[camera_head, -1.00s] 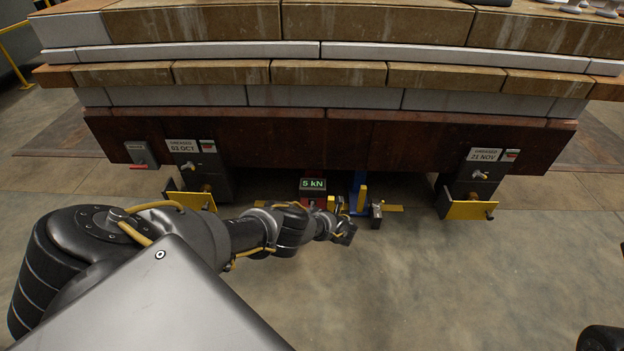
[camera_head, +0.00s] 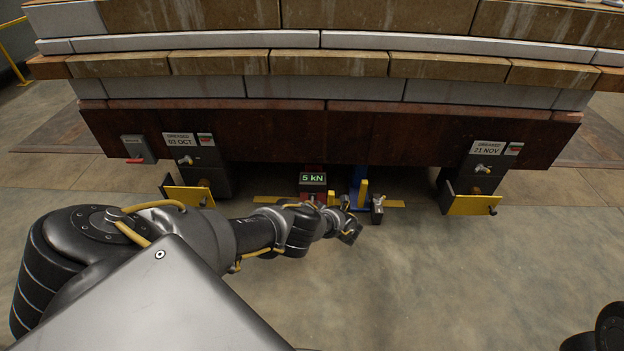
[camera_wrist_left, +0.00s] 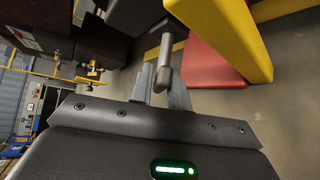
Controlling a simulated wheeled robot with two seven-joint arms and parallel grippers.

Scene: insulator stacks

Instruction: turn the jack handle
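The jack stands low under the stack's front edge, with a red body, a dark display (camera_head: 313,180) reading "5 kN", and a blue column (camera_head: 358,185) beside it. My left gripper (camera_head: 350,230) is at the front of the jack, small in the head view. In the left wrist view the jack handle (camera_wrist_left: 164,62) is a grey rounded peg, pointing back towards my palm. It lies between the two fingers (camera_wrist_left: 160,88), which look closed in on it from both sides; exact contact is hard to see. The jack's yellow part (camera_wrist_left: 243,40) and red part (camera_wrist_left: 208,58) are beside it. My right gripper is out of view.
The stack's brown beam (camera_head: 330,135) overhangs the jack. Dark supports with yellow plates stand left (camera_head: 188,196) and right (camera_head: 472,205). A small grey block (camera_head: 377,209) sits right of my gripper. The floor (camera_head: 440,285) in front is clear.

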